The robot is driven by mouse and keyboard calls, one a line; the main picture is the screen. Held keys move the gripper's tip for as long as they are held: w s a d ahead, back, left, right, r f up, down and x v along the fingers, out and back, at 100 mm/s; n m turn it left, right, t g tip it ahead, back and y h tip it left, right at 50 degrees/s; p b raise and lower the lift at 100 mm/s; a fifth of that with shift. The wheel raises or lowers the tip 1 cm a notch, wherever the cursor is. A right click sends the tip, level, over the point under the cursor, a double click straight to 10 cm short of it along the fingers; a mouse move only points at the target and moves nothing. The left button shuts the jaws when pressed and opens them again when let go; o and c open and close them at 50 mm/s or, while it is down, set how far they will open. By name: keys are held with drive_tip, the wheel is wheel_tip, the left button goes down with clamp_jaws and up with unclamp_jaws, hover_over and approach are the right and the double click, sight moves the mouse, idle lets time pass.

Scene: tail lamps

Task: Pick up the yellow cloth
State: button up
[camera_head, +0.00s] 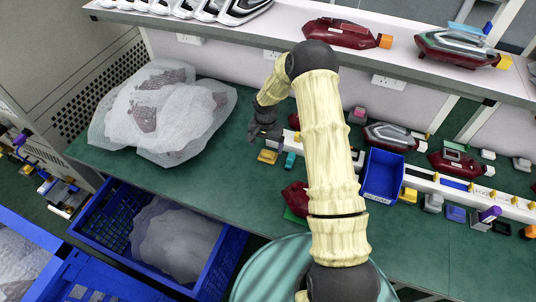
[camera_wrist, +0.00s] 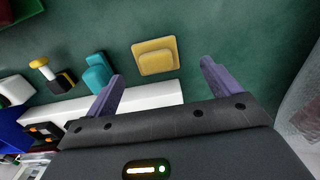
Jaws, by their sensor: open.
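The yellow cloth (camera_wrist: 155,57) shows in the wrist view as a small, flat, squarish yellow piece with a raised middle, lying on the green tabletop. It also shows in the head view (camera_head: 267,157), left of a small teal object (camera_head: 290,161). My gripper (camera_wrist: 161,72) is open, with its two purple-grey fingers spread wide and nothing between them. The cloth lies beyond the fingertips, roughly in line with the gap, and looks apart from them. In the head view my gripper (camera_head: 264,134) hangs just above and behind the cloth.
The teal object (camera_wrist: 98,73) lies close left of the cloth in the wrist view. Wrapped bundles (camera_head: 160,112) lie on the table's left. A blue bin (camera_head: 382,175) stands to the right. A shelf (camera_head: 290,30) with lamps runs behind. Blue crates (camera_head: 120,222) stand below the front edge.

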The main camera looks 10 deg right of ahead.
sight(268, 152)
drive_tip(key=shift+f, duration=0.25)
drive_tip(key=f, duration=0.1)
drive_tip(key=f+p, duration=0.1)
drive_tip(key=f, duration=0.2)
drive_tip(key=shift+s+d+p, duration=0.1)
drive_tip(key=shift+d+p, duration=0.25)
drive_tip(key=shift+f, duration=0.5)
drive_tip(key=c, duration=1.1)
